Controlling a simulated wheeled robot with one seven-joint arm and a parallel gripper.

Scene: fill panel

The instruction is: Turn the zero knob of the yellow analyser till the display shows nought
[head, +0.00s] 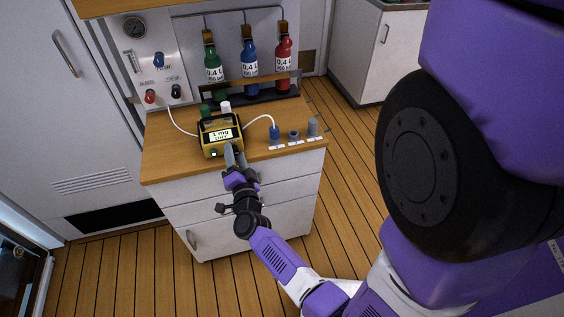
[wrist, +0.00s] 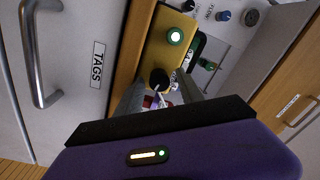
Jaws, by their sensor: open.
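The yellow analyser (head: 213,150) stands near the front edge of the wooden counter. Its lit display (head: 220,134) seems to read "1 mg", with smaller text below that I cannot read surely.
Green (head: 213,72), blue (head: 249,70) and red (head: 284,65) bottles stand behind the analyser. A hose runs to a blue fitting (head: 274,132) at right, beside grey fittings. A gauge panel (head: 150,60) is at left. Drawers with a handle (wrist: 40,55) lie below the counter.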

